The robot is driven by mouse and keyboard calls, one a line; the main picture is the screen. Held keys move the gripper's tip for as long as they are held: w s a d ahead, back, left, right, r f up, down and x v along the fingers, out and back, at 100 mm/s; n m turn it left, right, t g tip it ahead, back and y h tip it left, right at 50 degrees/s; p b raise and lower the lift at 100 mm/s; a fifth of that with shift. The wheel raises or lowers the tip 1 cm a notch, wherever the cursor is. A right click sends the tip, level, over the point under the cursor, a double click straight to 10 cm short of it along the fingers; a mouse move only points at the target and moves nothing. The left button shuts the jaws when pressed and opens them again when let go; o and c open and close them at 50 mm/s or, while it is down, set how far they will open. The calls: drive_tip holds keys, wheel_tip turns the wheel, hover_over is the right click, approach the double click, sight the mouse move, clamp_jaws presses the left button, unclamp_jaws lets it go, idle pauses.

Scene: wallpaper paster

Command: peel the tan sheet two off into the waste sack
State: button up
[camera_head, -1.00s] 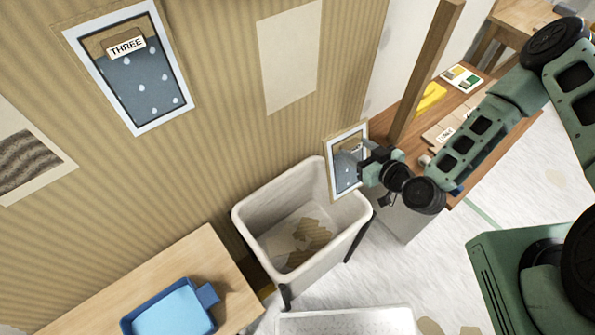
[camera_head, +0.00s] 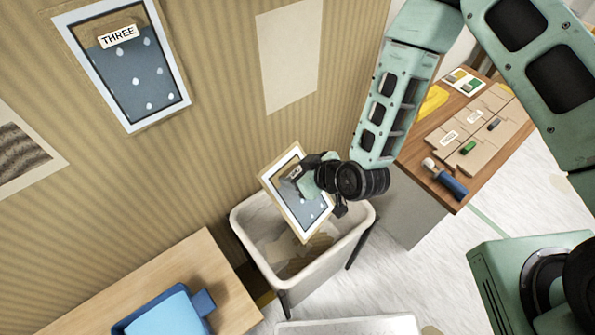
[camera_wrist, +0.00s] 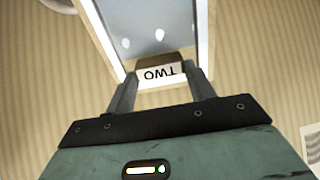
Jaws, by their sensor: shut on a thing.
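The sheet two (camera_head: 309,210) is a framed panel with a tan border, a white edge and a blue-grey face with pale drops. Its label TWO shows in the wrist view (camera_wrist: 160,75). My gripper (camera_head: 300,177) is shut on its top edge and holds it tilted above the waste sack. The waste sack (camera_head: 357,222) is a cream open-topped bin on dark legs, with brownish scraps inside. The sheet's lower part overlaps the bin's opening in the head view; I cannot tell whether it dips below the rim.
A similar panel labelled THREE (camera_head: 132,75) is on the striped wall, beside a bare pale patch (camera_head: 289,58). A wooden bench with a blue tray (camera_head: 205,301) stands at lower left. A wooden table (camera_head: 478,176) with cards and a blue-handled tool (camera_head: 447,180) is at right.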

sight(305, 216)
wheel_tip(305, 216, down, 10)
drive_tip(key=b, duration=0.8)
drive_tip(key=o, duration=1.1)
drive_tip(key=shift+c, duration=0.2)
drive_tip(key=shift+d+r, duration=0.1)
drive_tip(key=shift+r, duration=0.05)
